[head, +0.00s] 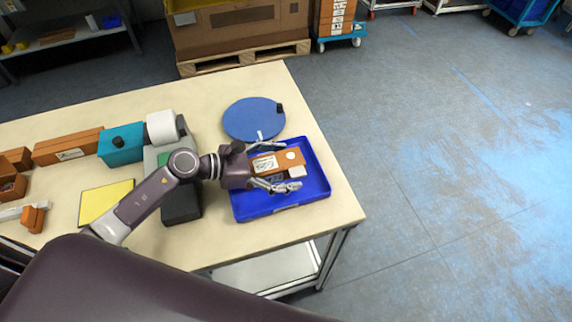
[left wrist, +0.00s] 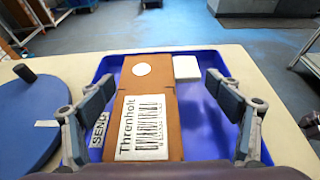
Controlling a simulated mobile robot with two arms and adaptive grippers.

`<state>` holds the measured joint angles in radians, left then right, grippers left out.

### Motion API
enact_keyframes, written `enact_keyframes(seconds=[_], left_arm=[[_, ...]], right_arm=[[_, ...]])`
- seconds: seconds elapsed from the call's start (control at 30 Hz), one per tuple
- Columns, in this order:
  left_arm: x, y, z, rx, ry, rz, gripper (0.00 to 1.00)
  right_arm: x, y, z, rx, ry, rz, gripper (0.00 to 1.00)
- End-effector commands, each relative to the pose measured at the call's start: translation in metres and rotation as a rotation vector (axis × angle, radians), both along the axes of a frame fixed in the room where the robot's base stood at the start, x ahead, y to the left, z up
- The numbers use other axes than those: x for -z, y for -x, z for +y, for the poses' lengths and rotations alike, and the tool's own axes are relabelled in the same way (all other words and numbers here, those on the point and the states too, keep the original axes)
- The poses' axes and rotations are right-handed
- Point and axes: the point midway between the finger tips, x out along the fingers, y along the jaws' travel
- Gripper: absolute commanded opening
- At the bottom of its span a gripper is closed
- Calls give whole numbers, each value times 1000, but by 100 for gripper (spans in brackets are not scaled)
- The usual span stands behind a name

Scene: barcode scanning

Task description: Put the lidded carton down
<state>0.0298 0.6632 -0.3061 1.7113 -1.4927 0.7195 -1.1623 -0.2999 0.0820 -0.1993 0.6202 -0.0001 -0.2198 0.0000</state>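An orange-brown carton (head: 290,157) lies in the blue tray (head: 318,178) near the table's right end. In the left wrist view the carton (left wrist: 170,79) shows a white round spot and a barcode label reading "Threnholt". My left gripper (head: 287,166) is over the tray. In the left wrist view its fingers (left wrist: 160,84) stand wide apart on either side of the carton, with gaps between them and it. The gripper's palm hides the carton's near end. My right gripper is in neither view.
A small white box (left wrist: 186,68) sits in the tray beside the carton. A round blue disc (head: 253,118) lies behind the tray. A teal box (head: 121,145), a white roll (head: 162,127) and a yellow pad (head: 104,201) are further left. Floor lies beyond the table's right edge.

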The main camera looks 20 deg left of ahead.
Motion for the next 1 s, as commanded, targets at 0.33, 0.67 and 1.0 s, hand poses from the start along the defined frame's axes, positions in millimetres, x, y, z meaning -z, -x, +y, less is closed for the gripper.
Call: enact_keyframes(seconds=[0.33, 0.67, 1.0], left_arm=[[-3, 5, 8, -1, -2, 0, 84], [-27, 42, 61, 0, -5, 3, 84], [-46, 61, 89, 1, -1, 1, 84]], right_arm=[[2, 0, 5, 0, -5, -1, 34], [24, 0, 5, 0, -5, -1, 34], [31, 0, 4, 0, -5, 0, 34]])
